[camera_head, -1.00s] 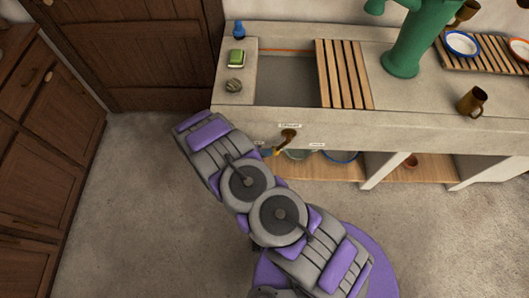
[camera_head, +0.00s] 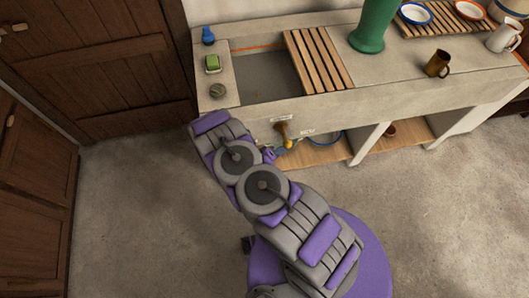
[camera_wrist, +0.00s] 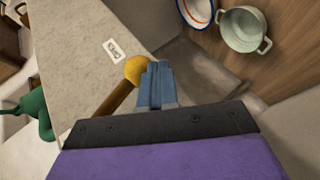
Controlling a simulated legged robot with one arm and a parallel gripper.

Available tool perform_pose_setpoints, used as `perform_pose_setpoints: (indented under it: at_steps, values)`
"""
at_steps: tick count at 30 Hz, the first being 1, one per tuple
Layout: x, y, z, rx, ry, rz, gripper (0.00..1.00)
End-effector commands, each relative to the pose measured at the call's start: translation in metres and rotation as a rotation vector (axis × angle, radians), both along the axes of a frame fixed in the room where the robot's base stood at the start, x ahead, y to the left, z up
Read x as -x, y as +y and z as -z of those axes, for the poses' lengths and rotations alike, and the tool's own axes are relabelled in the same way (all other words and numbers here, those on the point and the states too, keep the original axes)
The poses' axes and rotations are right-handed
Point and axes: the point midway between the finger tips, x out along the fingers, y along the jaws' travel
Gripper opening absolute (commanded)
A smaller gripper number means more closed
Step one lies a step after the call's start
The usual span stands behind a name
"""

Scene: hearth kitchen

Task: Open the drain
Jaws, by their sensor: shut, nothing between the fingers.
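A brown lever (camera_head: 282,129) with a yellow ball end sticks out of the pale stone sink's front (camera_head: 360,105), below a small white label (camera_head: 282,118) too small to read. In the wrist view the lever (camera_wrist: 118,97) runs from lower left up to its yellow ball (camera_wrist: 136,69). My gripper (camera_wrist: 154,72) has its blue fingers shut and empty, just right of the ball. I cannot tell whether they touch. In the head view my gripper (camera_head: 270,154) is small and partly hidden, left of the lever's end. The basin (camera_head: 266,78) looks grey; its drain hole does not show.
A slatted wooden rack (camera_head: 318,60) covers the basin's right side. A pale green pot (camera_wrist: 243,29) is on the lower shelf. The floor (camera_head: 130,210) is clear.

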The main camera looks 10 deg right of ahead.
Motion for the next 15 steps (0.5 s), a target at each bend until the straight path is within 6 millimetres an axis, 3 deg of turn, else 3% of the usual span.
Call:
perform_pose_setpoints:
  at_steps: [15]
  values:
    - [0.0,-0.022,0.002,0.008,-0.001,-0.001,0.0]
